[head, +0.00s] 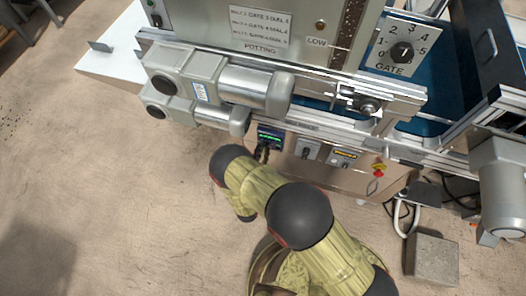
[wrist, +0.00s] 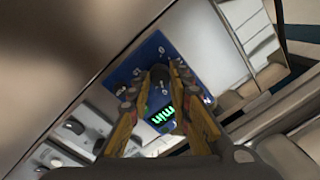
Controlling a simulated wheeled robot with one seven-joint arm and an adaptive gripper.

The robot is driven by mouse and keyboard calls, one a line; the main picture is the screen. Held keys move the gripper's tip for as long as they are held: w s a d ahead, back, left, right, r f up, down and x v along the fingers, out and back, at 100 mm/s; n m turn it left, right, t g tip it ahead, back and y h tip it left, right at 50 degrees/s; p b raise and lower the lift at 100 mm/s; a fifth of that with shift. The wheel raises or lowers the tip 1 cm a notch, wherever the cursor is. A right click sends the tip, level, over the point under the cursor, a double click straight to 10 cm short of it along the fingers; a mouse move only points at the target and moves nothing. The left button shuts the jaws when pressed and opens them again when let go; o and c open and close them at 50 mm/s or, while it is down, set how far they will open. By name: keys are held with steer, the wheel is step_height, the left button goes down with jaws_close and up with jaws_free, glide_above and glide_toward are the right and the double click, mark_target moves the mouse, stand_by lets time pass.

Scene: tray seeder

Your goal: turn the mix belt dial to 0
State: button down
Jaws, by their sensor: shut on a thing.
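A blue control panel (wrist: 128,76) with a lit green display (wrist: 160,119) fills the middle of the wrist view. A dark round dial (wrist: 160,76) sits on this panel, between my fingertips. My gripper (wrist: 160,73) is shut on the dial, one finger on each side. In the head view, my gripper (head: 262,153) reaches the small panel with the green display (head: 270,136) on the machine's lower front. The dial is hidden there by my gripper. Its pointer and number marks cannot be read in either view.
A red and yellow stop button (head: 379,169) and switch plates (head: 308,150) are right of the panel. Grey motors (head: 222,83) jut out above it. A larger GATE dial (head: 402,52) is higher up. Open floor lies at left; a concrete block (head: 432,258) stands at right.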

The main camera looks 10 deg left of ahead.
steer(key=shift+n, duration=0.4)
steer(key=shift+a+f+n+h, duration=0.1)
steer(key=shift+n+h, duration=0.25)
steer(key=shift+n, duration=4.65)
steer(key=shift+a+r+n+h, duration=0.1)
steer(key=shift+n+h, duration=0.2)
steer(key=shift+n, duration=4.7)
steer(key=shift+a+f+n+h, duration=0.1)
steer(key=shift+n+h, duration=0.25)
steer(key=shift+n, duration=4.65)
steer(key=c, duration=1.7)
jaws_free()
